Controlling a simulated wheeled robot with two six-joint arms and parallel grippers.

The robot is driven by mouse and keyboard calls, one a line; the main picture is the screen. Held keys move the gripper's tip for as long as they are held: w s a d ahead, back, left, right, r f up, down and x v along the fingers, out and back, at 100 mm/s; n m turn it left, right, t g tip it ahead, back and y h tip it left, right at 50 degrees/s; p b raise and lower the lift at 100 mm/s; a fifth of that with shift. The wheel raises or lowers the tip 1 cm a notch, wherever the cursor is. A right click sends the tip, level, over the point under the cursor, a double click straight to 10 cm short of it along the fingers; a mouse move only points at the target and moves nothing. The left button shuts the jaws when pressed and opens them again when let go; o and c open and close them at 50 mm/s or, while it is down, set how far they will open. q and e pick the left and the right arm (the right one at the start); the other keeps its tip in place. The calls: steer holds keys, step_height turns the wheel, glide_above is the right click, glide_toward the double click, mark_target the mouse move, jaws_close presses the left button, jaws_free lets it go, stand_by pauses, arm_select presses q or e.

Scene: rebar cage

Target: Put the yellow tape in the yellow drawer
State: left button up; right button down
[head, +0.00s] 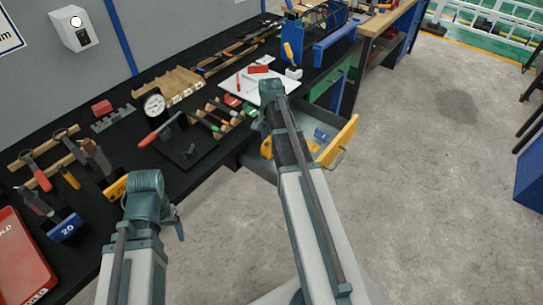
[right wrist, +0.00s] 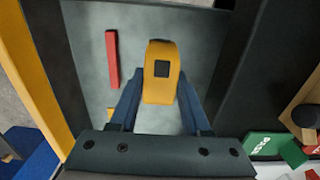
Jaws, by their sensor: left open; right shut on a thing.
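The yellow tape (right wrist: 161,88), with a dark square on it, is between the two blue fingers of my right gripper (right wrist: 160,95) in the right wrist view. The gripper is shut on it, over the grey inside of the open drawer. In the head view the drawer's yellow front (head: 338,143) stands out from the bench, and my right arm hides part of the drawer and the gripper. My left gripper (head: 180,231) is open at the lower left, mostly hidden behind its own wrist, apart from the drawer.
A red bar (right wrist: 112,60) lies inside the drawer. The black bench (head: 110,155) carries several tools, a round gauge (head: 153,103) and a white board (head: 243,82). A red case (head: 20,258) is at the lower left. The concrete floor right of the drawer is clear.

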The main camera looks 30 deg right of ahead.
arm_select(q)
steer(key=shift+f, duration=0.5)
arm_select(e)
steer(key=shift+f, duration=0.5)
arm_select(q)
step_height(320, 180, down, 4)
steer(key=b, duration=0.3)
steer(key=shift+r+b, duration=0.2)
steer(key=shift+b, duration=0.2)
arm_select(e)
step_height(320, 180, down, 4)
steer(key=shift+r, duration=0.25)
steer(key=shift+f, duration=0.15)
arm_select(q)
steer(key=shift+f, duration=0.1)
arm_select(e)
steer(key=shift+c, duration=1.8)
jaws_free()
step_height(320, 180, up, 12)
steer(key=p, duration=1.2)
steer(key=shift+r, duration=0.25)
arm_select(q)
step_height(320, 180, up, 12)
